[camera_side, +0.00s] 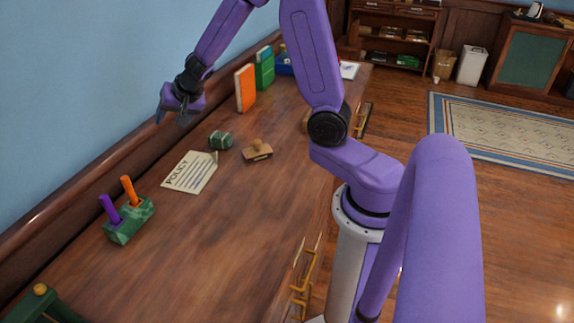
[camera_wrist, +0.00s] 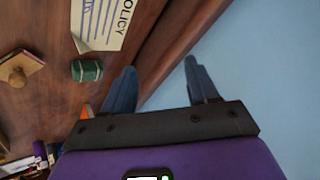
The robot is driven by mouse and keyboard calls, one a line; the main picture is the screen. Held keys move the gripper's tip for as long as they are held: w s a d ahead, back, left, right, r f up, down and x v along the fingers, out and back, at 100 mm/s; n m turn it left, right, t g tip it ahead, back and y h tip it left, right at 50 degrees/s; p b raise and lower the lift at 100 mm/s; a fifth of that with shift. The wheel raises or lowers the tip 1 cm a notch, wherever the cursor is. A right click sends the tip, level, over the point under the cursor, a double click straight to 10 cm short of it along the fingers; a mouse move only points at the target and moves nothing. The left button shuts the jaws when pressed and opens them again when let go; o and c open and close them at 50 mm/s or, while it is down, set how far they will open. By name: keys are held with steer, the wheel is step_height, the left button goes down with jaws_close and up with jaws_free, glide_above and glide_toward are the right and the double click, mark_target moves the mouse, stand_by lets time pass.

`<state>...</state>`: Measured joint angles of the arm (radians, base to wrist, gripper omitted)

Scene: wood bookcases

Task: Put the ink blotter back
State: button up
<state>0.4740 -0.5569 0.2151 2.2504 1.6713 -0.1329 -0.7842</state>
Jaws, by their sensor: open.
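The ink blotter appears to be the tan wooden piece with a round knob (camera_side: 257,151) lying on the desk (camera_side: 215,235). My gripper (camera_side: 172,119) is open and empty, raised near the wall end of the desk, up and left of the blotter in the side view. In the wrist view its two fingers (camera_wrist: 160,68) are spread apart with nothing between them, and the blotter lies well left of them.
A small green object (camera_side: 220,139) sits beside the blotter, near the policy paper (camera_side: 190,172). A green holder (camera_side: 129,222) carries a purple and an orange stick. Orange (camera_side: 245,88) and green (camera_side: 264,68) books stand toward the back.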

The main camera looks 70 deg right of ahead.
steer(key=s+a+r+n+g+y, duration=0.2)
steer(key=s+a+n+y, duration=0.2)
steer(key=s+a+n, duration=0.4)
steer(key=s+a+r+n+g+y, duration=0.1)
steer(key=s+a+n+y, duration=0.2)
steer(key=s+a, duration=0.55)
steer(key=s+a+n+g, duration=0.35)
steer(key=s+n, duration=0.25)
steer(key=s, duration=0.4)
steer(key=s+d+n+g+h, duration=0.1)
steer(key=s+d+n+h, duration=0.4)
steer(key=s+d, duration=0.4)
steer(key=shift+d+f+h, duration=0.2)
steer(key=shift+f+h, duration=0.1)
steer(key=shift+f, duration=0.15)
